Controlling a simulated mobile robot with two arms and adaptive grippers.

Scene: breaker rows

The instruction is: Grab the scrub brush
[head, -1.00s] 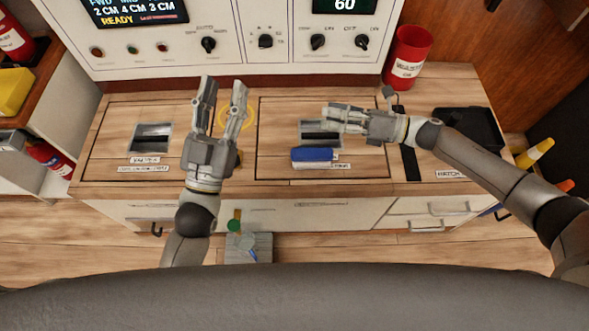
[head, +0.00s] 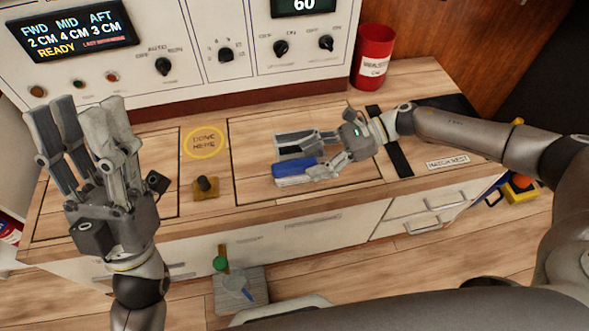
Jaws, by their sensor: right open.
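The scrub brush (head: 290,170), with a blue back and pale underside, lies on the wooden counter (head: 240,195) in the head view. My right gripper (head: 298,160) reaches in from the right, low over the counter, with its fingers pointing left. It is open, with one finger beyond the brush and the other overlapping its right end. I cannot tell whether the fingers touch it. My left gripper (head: 85,120) is open and empty, raised over the left side of the counter with its fingers upward.
A yellow ring marked "DONE HERE" (head: 204,141) and a small block with a dark knob (head: 205,187) are left of the brush. A red canister (head: 373,58) stands at the back right. A control panel (head: 190,45) with dials rises behind the counter.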

